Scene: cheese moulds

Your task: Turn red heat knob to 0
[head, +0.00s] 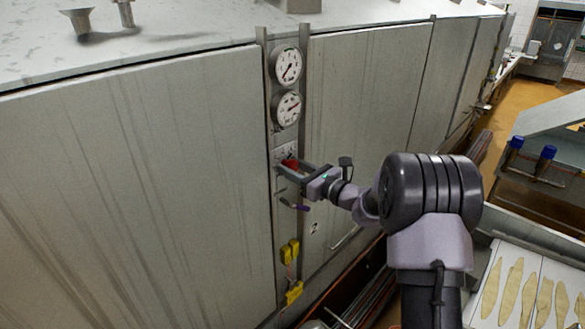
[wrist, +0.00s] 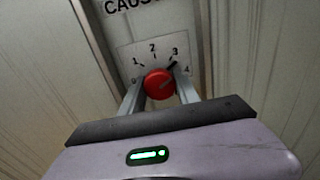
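The red heat knob (wrist: 159,83) is on a light dial plate (wrist: 148,55) with the numbers 1, 2, 3 and 4 showing around it. A dark mark at the knob's upper right lies near the 3. My gripper (wrist: 160,82) is at the panel, with one finger on each side of the knob. The fingers are apart and seem to leave a slim gap, so it looks open. In the head view, my gripper (head: 290,170) partly covers the red knob (head: 290,163).
Two round white gauges, an upper one (head: 288,65) and a lower one (head: 287,108), sit above the knob on the narrow panel. Yellow fittings (head: 290,252) are lower down. Large metal walls flank the panel. A tray with pale shapes (head: 528,290) is at the lower right.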

